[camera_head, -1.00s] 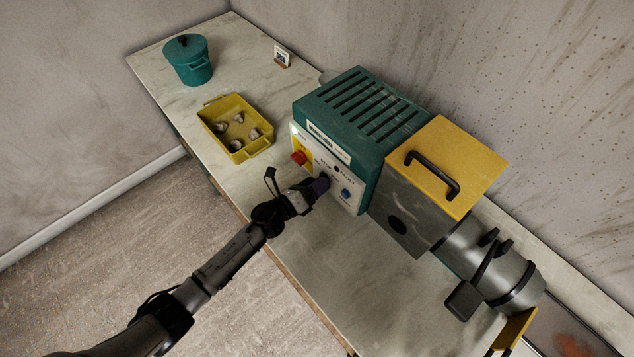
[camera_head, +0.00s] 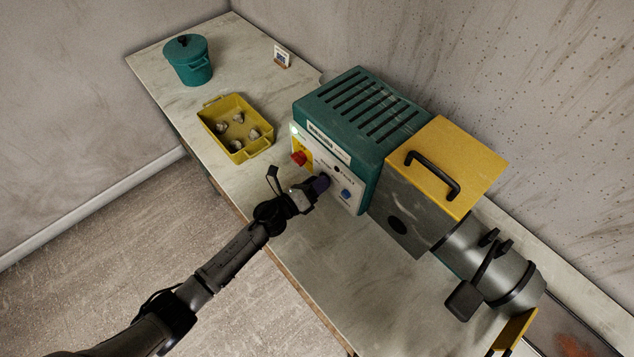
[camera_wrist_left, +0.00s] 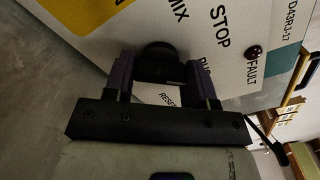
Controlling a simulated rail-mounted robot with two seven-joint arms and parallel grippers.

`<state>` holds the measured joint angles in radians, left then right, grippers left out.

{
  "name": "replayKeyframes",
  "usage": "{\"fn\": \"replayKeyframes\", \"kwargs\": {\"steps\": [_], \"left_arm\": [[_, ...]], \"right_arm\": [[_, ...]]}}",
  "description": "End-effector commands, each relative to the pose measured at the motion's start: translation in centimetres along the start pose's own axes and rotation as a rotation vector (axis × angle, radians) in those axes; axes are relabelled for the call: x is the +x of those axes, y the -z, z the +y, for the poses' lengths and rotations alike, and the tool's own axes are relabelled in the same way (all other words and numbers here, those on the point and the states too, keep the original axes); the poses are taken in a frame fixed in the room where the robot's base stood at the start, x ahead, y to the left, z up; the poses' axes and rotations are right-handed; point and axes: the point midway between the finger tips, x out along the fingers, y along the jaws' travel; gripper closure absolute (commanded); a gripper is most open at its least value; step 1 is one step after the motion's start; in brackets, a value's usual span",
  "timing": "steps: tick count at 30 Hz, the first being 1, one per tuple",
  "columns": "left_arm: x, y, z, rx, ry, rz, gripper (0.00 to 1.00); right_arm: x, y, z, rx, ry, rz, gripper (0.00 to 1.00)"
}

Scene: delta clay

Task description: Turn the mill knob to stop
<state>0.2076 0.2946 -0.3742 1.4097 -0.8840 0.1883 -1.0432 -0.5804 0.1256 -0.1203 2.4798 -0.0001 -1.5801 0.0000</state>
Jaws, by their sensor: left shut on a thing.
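The mill (camera_head: 352,125) stands on the bench with a teal housing and a white control panel (camera_head: 331,183) facing the near side. In the left wrist view the black knob (camera_wrist_left: 158,62) is on the panel, with the words MIX, STOP and FAULT around it. My left gripper (camera_head: 318,187) is at the panel, its purple fingers on either side of the knob and shut on it. The left wrist view shows these fingers (camera_wrist_left: 163,76) too. The knob's pointer mark is hidden. My right gripper is out of view.
A red button on a yellow plate (camera_head: 299,158) sits left of the gripper and a blue button (camera_head: 346,194) right of it. A yellow tray (camera_head: 210,125) with several grey lumps and a teal lidded pot (camera_head: 191,66) stand at the left. A lever handle (camera_head: 464,299) sticks out at right.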

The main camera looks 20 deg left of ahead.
Motion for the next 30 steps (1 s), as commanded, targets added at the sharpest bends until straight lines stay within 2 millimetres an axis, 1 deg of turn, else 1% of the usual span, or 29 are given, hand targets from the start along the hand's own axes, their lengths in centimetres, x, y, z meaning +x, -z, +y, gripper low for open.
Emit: {"fn": "replayKeyframes", "kwargs": {"steps": [5, 11, 21, 30], "left_arm": [[0.0, 0.0, 0.0, -0.018, 0.0, 0.0, 0.73], [0.0, -0.1, -0.1, -0.111, 0.0, 0.001, 0.73], [0.0, -0.1, -0.1, -0.382, -0.001, 0.0, 0.73], [0.0, -0.1, -0.1, -0.576, 0.0, 0.0, 0.73]], "right_arm": [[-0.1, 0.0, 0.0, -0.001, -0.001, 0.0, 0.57], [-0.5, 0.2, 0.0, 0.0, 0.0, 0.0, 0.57], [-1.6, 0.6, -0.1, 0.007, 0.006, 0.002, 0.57], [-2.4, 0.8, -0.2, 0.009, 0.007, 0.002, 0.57]]}}
